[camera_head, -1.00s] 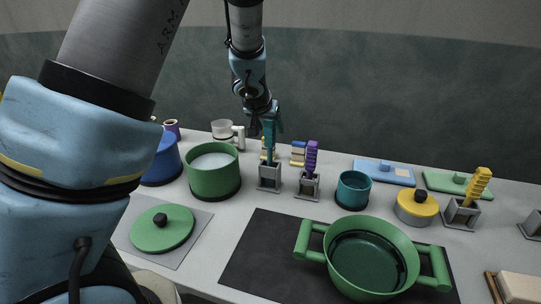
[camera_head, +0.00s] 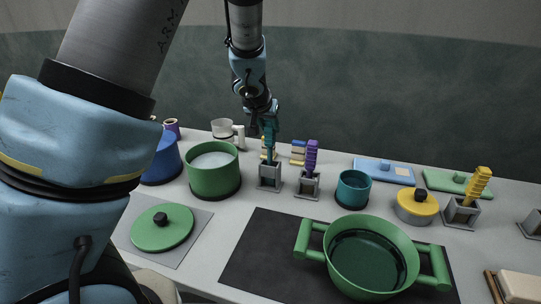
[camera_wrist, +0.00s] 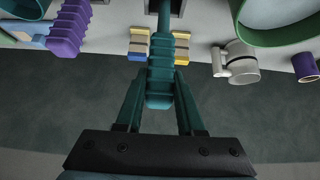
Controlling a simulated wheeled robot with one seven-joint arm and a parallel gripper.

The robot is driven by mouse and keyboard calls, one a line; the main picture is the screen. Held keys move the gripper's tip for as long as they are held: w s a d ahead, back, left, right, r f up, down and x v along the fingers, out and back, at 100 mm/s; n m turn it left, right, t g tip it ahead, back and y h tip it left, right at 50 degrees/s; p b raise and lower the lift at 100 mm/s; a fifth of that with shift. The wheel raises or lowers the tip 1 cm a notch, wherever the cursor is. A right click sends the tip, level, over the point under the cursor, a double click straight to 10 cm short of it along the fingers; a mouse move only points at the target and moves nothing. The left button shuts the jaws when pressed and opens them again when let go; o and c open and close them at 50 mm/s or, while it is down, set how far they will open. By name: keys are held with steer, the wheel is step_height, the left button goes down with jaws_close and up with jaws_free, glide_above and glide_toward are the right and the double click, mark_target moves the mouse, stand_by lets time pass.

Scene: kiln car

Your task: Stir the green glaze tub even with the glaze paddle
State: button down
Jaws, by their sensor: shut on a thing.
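A teal ribbed tool handle (camera_head: 268,143), which looks like the glaze paddle, stands upright in a grey holder (camera_head: 270,178). My gripper (camera_head: 268,127) is shut on this handle from above. In the wrist view the fingers of my gripper (camera_wrist: 160,85) press on both sides of the teal handle (camera_wrist: 160,62). The tool's lower end is hidden in the holder. A green tub (camera_head: 215,182) with pale contents stands open to the left of the holder. A green two-handled pot (camera_head: 333,270) with dark green contents sits on a dark mat at the front.
A purple-handled tool (camera_head: 311,155) stands in a holder close on the right. A teal cup (camera_head: 353,190), a yellow-lidded pot (camera_head: 417,205) and a yellow-handled tool (camera_head: 477,184) stand farther right. A green lid (camera_head: 160,232) lies front left. A white mug (camera_head: 222,129) stands behind.

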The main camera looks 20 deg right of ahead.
steer(key=shift+r, duration=0.25)
steer(key=shift+r+p, duration=0.8)
steer(key=shift+p, duration=0.35)
steer(key=shift+r, duration=0.15)
steer(key=shift+r+p, duration=0.85)
steer(key=shift+p, duration=0.35)
steer(key=shift+r, duration=0.1)
stand_by(0.3)
steer(key=shift+r+p, duration=0.95)
steer(key=shift+p, duration=0.15)
